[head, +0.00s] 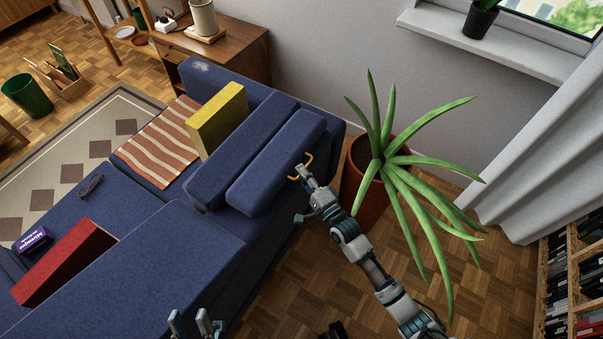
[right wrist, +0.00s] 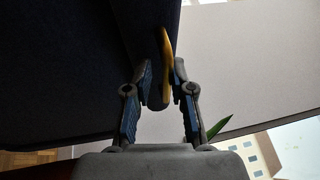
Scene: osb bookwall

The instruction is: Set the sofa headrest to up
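The blue sofa (head: 135,230) fills the left and middle of the head view. Its headrest (head: 275,168) is a long rounded blue cushion at the outer side of another blue back cushion (head: 240,150). A yellow loop (head: 308,160) sits at the headrest's near right end. My right gripper (head: 301,176) is at this loop. In the right wrist view, the yellow loop (right wrist: 166,65) runs between the parted fingers, beside the dark cushion edge; I cannot tell whether they touch it. My left gripper (head: 194,318) is open and empty at the bottom edge, beside the sofa.
A potted plant (head: 372,180) stands close beside the headrest and my right arm, its leaves spreading over the arm's right side. A yellow cushion (head: 217,120) and a red cushion (head: 65,260) are on the sofa. Bookshelves (head: 570,280) stand at the right. Parquet floor is bare between.

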